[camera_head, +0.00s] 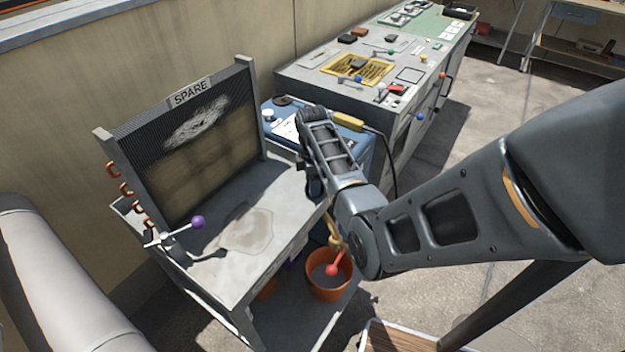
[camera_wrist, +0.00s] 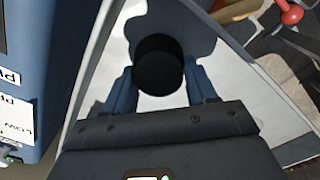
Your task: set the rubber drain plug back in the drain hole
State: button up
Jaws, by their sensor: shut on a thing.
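The black rubber plug (camera_wrist: 160,66) is a short dark cylinder in the wrist view. My gripper (camera_wrist: 160,84) is shut on it, with a blue-grey finger on each side. In the wrist view the plug is over a pale bench top, partly in shadow; I cannot tell the height of the gap. In the head view my wrist is at the right end of the grey bench (camera_head: 215,258), beside the blue unit, and my arm hides the plug. I cannot make out the drain hole in either view.
A finned panel marked SPARE (camera_head: 190,150) stands at the bench's back. A purple-knobbed lever (camera_head: 198,222) is at its front left. A blue unit (camera_head: 364,150) is close to my wrist. An orange bucket (camera_head: 322,288) is below. The bench's middle, with a stain, is clear.

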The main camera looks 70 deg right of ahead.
jog(key=shift+f, duration=0.4)
dwell(1.2)
jog(key=o, duration=1.2)
jog(key=shift+r, duration=3.9)
